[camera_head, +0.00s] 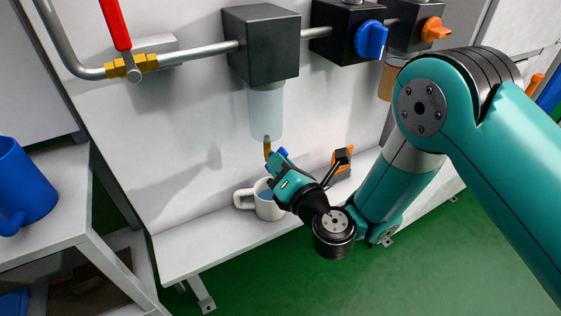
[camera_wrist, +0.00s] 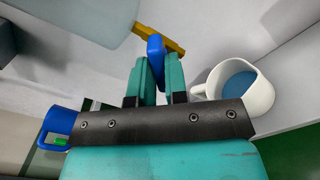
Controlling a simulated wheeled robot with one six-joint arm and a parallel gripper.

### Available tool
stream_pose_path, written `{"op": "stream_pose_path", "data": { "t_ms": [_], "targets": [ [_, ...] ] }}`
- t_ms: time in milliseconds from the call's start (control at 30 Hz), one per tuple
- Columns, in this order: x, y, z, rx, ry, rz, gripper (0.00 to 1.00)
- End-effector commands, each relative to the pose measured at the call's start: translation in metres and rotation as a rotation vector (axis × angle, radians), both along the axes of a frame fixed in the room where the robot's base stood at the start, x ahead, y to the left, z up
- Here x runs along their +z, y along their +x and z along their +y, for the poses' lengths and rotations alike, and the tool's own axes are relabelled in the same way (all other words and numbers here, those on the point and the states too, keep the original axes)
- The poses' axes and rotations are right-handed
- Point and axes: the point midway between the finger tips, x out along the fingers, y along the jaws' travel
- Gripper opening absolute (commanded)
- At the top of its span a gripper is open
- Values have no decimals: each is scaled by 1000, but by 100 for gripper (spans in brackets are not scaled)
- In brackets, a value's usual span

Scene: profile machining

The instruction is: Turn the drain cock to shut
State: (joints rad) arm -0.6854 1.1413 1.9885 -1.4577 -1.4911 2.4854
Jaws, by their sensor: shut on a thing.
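The drain cock (camera_head: 267,147) is a brass spout under the clear filter bowl (camera_head: 265,112), which hangs from a black filter housing. Its brass part also shows in the wrist view (camera_wrist: 173,41), running slantwise. Its small blue handle (camera_wrist: 156,46) sits between my gripper's two teal fingers. My gripper (camera_head: 282,160) is shut on this blue handle, coming from the lower right. In the head view the fingers hide most of the handle. A cream mug (camera_head: 247,199) with blue liquid stands below the cock, partly hidden by my gripper; it also shows in the wrist view (camera_wrist: 262,95).
A pipe with a red lever valve (camera_head: 118,24) runs along the white panel. A blue knob (camera_head: 370,40) and an orange knob (camera_head: 436,30) are at the upper right. An orange object (camera_head: 343,158) is behind my wrist. A blue mug (camera_head: 25,185) stands at the left.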

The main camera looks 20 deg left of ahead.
Motion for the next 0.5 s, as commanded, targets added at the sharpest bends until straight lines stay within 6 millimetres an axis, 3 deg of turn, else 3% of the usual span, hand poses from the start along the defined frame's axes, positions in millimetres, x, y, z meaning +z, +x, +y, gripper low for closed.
{"op": "stream_pose_path", "data": {
  "t_ms": [500],
  "targets": [
    [-1, 0, -1, -2, 290, 282, 0]
  ]
}}
